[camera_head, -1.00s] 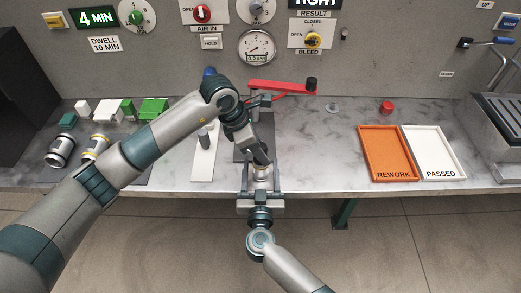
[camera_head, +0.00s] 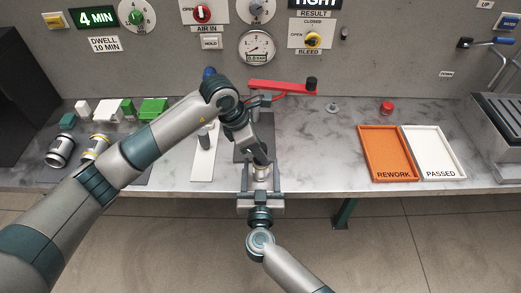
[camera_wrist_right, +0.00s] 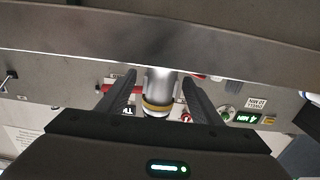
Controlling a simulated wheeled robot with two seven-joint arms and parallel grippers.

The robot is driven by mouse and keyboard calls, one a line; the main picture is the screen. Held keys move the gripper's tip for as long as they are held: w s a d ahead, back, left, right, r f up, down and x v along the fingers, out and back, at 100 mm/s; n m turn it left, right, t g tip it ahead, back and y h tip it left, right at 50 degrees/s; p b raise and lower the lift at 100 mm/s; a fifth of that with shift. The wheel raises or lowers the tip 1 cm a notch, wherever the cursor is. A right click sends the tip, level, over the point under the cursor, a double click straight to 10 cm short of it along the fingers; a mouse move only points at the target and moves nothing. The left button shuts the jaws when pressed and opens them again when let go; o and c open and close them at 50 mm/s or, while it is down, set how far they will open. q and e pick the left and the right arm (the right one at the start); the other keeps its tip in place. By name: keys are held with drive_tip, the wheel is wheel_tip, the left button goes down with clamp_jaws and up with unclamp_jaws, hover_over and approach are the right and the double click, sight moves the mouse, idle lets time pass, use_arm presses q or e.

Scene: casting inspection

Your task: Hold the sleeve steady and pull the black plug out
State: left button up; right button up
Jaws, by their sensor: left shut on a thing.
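The sleeve (camera_head: 261,172), a silver cylinder with a yellow band, is at the bench's front edge. It also shows in the right wrist view (camera_wrist_right: 159,88), banded end towards me. My left gripper (camera_head: 264,160) reaches down from above and is shut on the sleeve; its fingertips are partly hidden. My right gripper (camera_head: 260,186) comes from in front of the bench. In the right wrist view its dark fingers (camera_wrist_right: 158,95) stand open on either side of the sleeve, with gaps. I cannot make out the black plug in either view.
Two more metal sleeves (camera_head: 61,151) lie at the left. A red lever arm (camera_head: 283,87) stands behind the grippers. The orange rework tray (camera_head: 364,151) and white passed tray (camera_head: 432,163) are at the right. The bench between the grippers and trays is mostly clear.

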drive_tip(key=shift+s, duration=0.1)
drive_tip(key=shift+s, duration=0.8)
drive_tip(key=shift+w, duration=0.15)
idle(0.4)
drive_tip(key=shift+w, duration=0.75)
drive_tip(key=shift+c, duration=0.6)
drive_tip(key=c, duration=1.3)
drive_tip(key=shift+c, duration=0.2)
